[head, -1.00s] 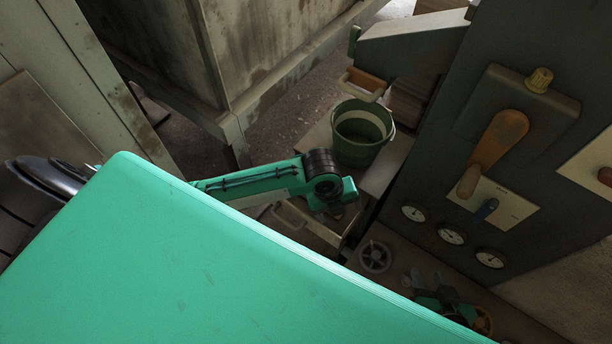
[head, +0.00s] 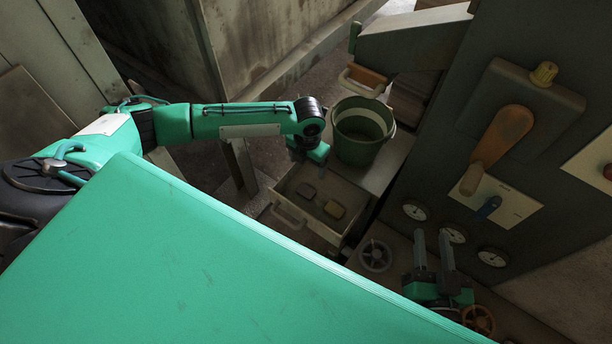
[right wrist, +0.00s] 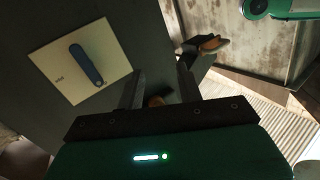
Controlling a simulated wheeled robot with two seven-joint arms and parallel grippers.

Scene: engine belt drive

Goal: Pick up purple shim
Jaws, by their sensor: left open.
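Two small blocks lie in the open drawer (head: 352,228) in the head view. One is dark (head: 307,191), perhaps the purple shim, though the dim light hides its colour. The other is a yellowish brown block (head: 335,209). My left gripper (head: 305,160) is over the drawer's far edge, above and apart from both blocks. It is open, with its fingertips hard to make out. My right gripper (head: 433,246) points up in front of the machine panel. Its fingers stand apart with nothing between them, also in the right wrist view (right wrist: 160,82).
A green bucket (head: 362,132) stands close to the right of my left gripper. The dark panel (head: 440,165) carries an orange handle (head: 500,145), a blue switch (head: 488,207) and gauges. A grey handwheel (head: 375,255) lies on the ledge below.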

